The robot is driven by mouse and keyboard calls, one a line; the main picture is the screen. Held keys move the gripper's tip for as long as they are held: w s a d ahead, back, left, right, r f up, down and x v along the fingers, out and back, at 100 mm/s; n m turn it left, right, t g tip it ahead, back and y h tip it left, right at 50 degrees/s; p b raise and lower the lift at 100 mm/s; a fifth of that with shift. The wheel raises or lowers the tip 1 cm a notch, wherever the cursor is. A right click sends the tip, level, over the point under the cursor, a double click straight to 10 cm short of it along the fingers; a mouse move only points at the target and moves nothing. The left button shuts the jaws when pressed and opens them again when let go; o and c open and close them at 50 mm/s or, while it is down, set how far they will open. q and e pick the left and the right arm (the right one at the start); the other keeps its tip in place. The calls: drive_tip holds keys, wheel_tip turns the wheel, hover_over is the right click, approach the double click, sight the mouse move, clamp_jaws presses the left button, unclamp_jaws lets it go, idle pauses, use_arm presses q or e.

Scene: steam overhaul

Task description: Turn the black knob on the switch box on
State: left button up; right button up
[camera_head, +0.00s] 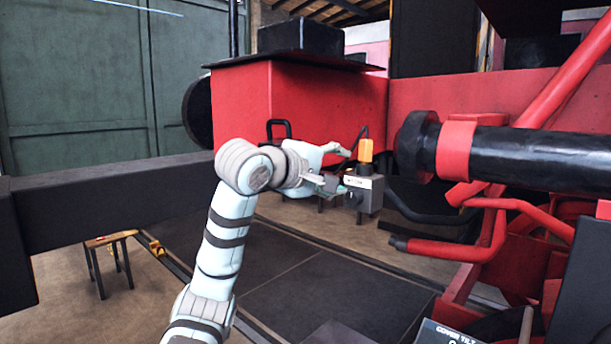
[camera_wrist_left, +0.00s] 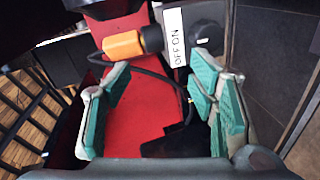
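The switch box (camera_head: 366,193) is a small grey box with an orange part (camera_head: 366,151) on top, in the middle of the head view. The left wrist view shows its white OFF/ON label (camera_wrist_left: 175,37) and the round black knob (camera_wrist_left: 207,37) beside it. I cannot tell which way the knob is set. My left gripper (camera_head: 341,171) is open and empty, just left of the box. In the left wrist view the gripper's (camera_wrist_left: 160,72) green-padded fingers are spread wide. The knob lies just beyond the right fingertip, not between the fingers. My right gripper is not in view.
A red cabinet (camera_head: 300,105) with a dark top stands behind the box. A thick black cylinder (camera_head: 520,158) and red pipes (camera_head: 500,220) lie close on the right. A small stool (camera_head: 112,240) stands at lower left. The dark floor plates (camera_head: 270,265) below are mostly clear.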

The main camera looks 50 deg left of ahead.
use_arm(q)
drive_tip(key=f+b+v, duration=0.2)
drive_tip(key=b+v, duration=0.1)
drive_tip(key=v, duration=1.1)
drive_tip(key=shift+s+d+f, duration=0.3)
drive_tip(key=shift+s+f, duration=0.05)
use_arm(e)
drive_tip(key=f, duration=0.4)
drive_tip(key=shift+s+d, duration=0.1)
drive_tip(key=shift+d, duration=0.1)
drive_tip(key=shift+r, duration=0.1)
